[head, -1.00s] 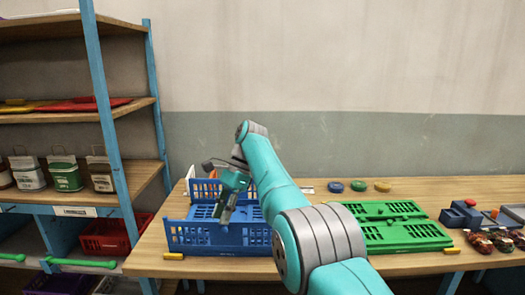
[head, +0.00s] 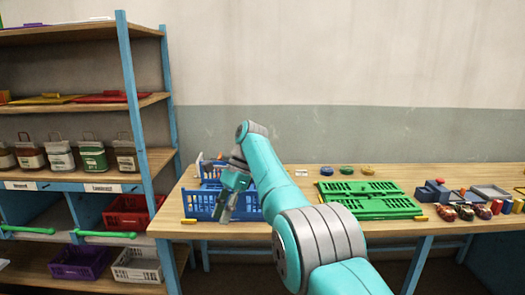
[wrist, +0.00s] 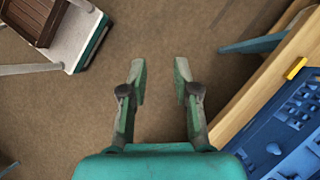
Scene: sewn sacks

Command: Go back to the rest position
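My gripper (head: 226,205) is in front of the blue crate (head: 200,204) at the left end of the wooden table (head: 300,183) in the head view. In the wrist view my gripper (wrist: 160,75) is open, with nothing between its fingers and the brown floor below. The blue crate (wrist: 275,140) shows at the lower right there, beside the table edge. My teal arm hides part of the table and crate in the head view.
A green folded crate (head: 367,198) lies mid-table, with several small sacks (head: 466,211) at the right. A shelf (head: 85,110) with jars stands at the left. In the wrist view, a white stand (wrist: 68,38) bearing a brown crate (wrist: 35,18) is at the upper left.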

